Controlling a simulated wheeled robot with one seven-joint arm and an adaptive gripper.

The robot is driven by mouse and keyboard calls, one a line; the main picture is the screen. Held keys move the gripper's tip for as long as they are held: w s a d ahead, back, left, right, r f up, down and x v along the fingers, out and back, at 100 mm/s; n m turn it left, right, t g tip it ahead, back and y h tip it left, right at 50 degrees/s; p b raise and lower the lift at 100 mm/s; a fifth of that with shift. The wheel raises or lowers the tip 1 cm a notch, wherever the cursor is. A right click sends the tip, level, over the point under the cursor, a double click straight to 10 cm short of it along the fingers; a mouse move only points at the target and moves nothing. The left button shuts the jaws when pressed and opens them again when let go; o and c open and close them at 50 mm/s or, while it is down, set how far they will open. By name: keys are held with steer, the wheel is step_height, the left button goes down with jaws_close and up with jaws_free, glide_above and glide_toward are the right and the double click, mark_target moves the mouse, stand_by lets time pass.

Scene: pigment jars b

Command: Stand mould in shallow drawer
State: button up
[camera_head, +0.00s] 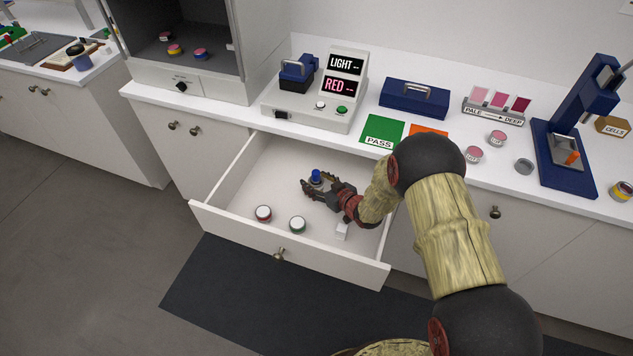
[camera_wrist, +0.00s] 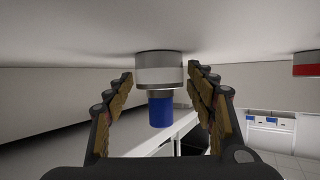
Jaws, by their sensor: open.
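The mould, with a blue top (camera_head: 316,176), is inside the open shallow drawer (camera_head: 233,226), toward its middle. In the wrist view, which looks upside down, the mould (camera_wrist: 160,76) has a grey-and-white body and a blue stem. Its wide end appears to rest on the drawer floor, and it looks upright. My gripper (camera_head: 308,188) reaches low into the drawer from the right. Its two fingers (camera_wrist: 160,75) are open, one on each side of the mould, with a visible gap on both sides. In the head view the fingers hide the mould's lower part.
In the drawer, a red-banded jar (camera_head: 263,213) and a green-banded jar (camera_head: 297,224) stand near the front, with a small white block (camera_head: 341,231) to the right. The counter above holds a sign box (camera_head: 343,75) and a green PASS mat (camera_head: 382,132).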

stand_by(0.3)
steer(key=shift+r, duration=0.2)
steer(key=p+v, duration=0.3)
steer(key=v, duration=0.9)
steer(key=shift+d+f, duration=0.1)
steer(key=shift+f, duration=0.1)
